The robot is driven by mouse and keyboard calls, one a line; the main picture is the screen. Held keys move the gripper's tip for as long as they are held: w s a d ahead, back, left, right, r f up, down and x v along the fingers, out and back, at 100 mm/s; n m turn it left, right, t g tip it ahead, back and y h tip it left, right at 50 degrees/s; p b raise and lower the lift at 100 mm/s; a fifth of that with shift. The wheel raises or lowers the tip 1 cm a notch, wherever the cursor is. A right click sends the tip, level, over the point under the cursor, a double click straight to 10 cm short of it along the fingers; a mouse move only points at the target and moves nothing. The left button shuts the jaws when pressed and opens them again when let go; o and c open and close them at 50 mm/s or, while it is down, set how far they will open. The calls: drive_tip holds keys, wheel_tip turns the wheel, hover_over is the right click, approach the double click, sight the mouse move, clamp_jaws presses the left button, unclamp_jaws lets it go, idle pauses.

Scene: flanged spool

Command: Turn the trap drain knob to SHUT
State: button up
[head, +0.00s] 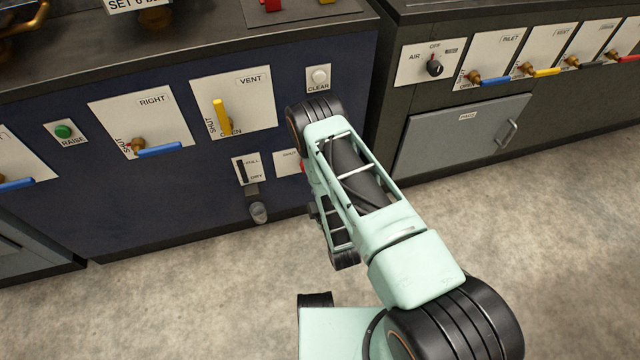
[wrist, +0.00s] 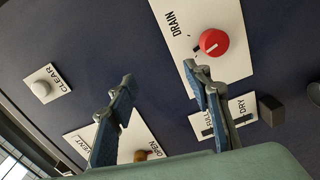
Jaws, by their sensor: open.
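The drain knob is a round red knob (wrist: 214,42) with a white pointer line, on a white plate marked DRAIN (wrist: 176,12) in the wrist view. In the head view its plate (head: 287,160) shows part of the word SHUT, and a sliver of red (head: 302,168) shows beside my arm, which hides the rest. My gripper (wrist: 159,77) is open and empty, its two fingers apart. The right finger overlaps the plate's lower edge in the picture, near the knob; the knob is not between the fingers. I cannot tell the distance to the panel.
The FULL/DRY gauge plate (wrist: 232,115) and a dark block (wrist: 271,110) sit close by. The VENT plate with its yellow handle (head: 221,117) and the CLEAR button (head: 319,76) are on the same blue panel. The floor (head: 180,300) in front is clear.

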drive_tip(key=shift+p+v, duration=1)
drive_tip(key=shift+p, duration=0.1)
drive_tip(key=shift+s+d+p, duration=0.1)
drive_tip(key=shift+s+p, duration=0.4)
drive_tip(key=shift+p, duration=0.7)
